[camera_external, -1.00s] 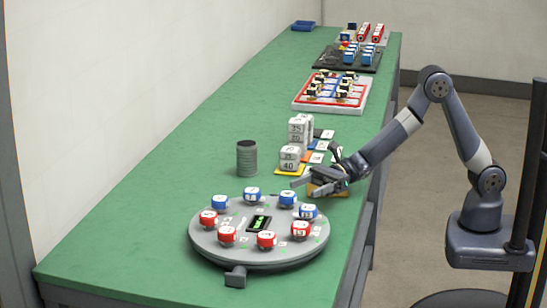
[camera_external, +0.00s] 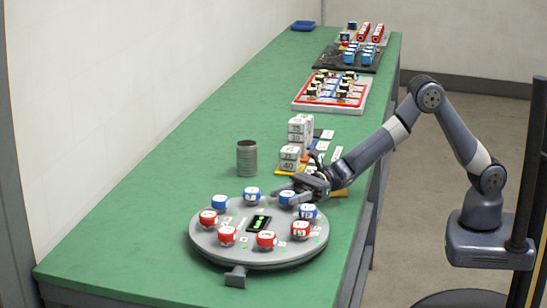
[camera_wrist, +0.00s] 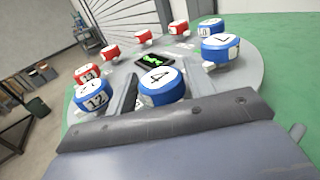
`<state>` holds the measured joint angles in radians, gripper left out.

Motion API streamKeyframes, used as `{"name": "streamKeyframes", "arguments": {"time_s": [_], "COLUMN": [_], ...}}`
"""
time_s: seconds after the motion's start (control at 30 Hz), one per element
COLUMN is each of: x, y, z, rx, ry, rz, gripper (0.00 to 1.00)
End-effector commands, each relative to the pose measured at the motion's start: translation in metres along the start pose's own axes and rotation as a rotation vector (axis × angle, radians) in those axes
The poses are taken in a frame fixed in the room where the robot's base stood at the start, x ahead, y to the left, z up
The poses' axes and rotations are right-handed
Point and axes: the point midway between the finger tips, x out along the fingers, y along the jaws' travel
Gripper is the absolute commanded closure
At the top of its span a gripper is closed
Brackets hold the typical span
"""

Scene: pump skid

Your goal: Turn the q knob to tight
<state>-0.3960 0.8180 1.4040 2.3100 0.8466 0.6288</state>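A round grey dial plate (camera_external: 260,258) carries a ring of red and blue knobs with a green-lit display (camera_external: 258,223) in the middle. I cannot make out a knob marked q. My gripper (camera_external: 288,190) is low over the plate's far right edge, beside a blue knob (camera_external: 287,198). In the wrist view, a blue knob reading 4 (camera_wrist: 162,86) is closest, partly hidden by my gripper's grey body. A blue knob reading 12 (camera_wrist: 94,98) is left, and one reading 7 (camera_wrist: 220,47) right.
A grey cylinder (camera_external: 247,159) and stacked white numbered blocks (camera_external: 299,135) stand behind the plate on the green table (camera_external: 180,165). Trays with parts (camera_external: 331,92) lie farther back. The table left of the plate is clear.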

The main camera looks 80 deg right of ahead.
Motion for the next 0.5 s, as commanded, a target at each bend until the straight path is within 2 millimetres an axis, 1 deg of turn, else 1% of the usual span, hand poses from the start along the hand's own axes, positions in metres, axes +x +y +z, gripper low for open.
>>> {"name": "streamKeyframes", "arguments": {"time_s": [0.03, 0.07, 0.37, 0.5], "x": [-0.0001, -0.0001, -0.0002, 0.0001], "y": [0.0, 0.0, 0.0001, 0.0003], "z": [0.0001, 0.0001, 0.0001, -0.0013], "rx": [0.0, 0.0, 0.0, -0.002], "ry": [0.0, 0.0, 0.0, -0.001], "rz": [0.0, 0.0, 0.0, -0.007], "gripper": [0.54, 0.56, 0.81, 0.81]}}
